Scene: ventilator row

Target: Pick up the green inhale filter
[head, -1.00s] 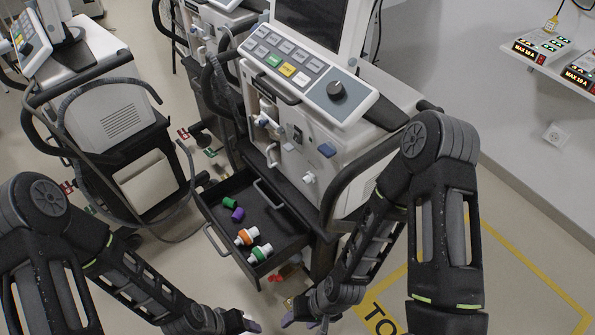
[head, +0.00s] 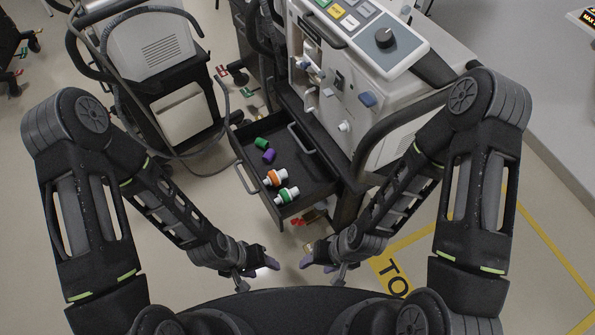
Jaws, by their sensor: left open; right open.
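The green inhale filter (head: 287,195), white with a green band, lies on its side near the front end of the open black drawer (head: 315,184). An orange and white filter (head: 274,178) lies just behind it, apart from the grippers. My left gripper (head: 262,270) is open and empty, below and left of the drawer in the head view. My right gripper (head: 318,266) is open and empty, below and right of the filter. Neither touches the filter.
A green cap (head: 262,143) and a purple cap (head: 269,155) lie farther back in the drawer. The ventilator (head: 375,95) stands above the drawer, with a black rail at its right. Another cart (head: 150,55) stands at left.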

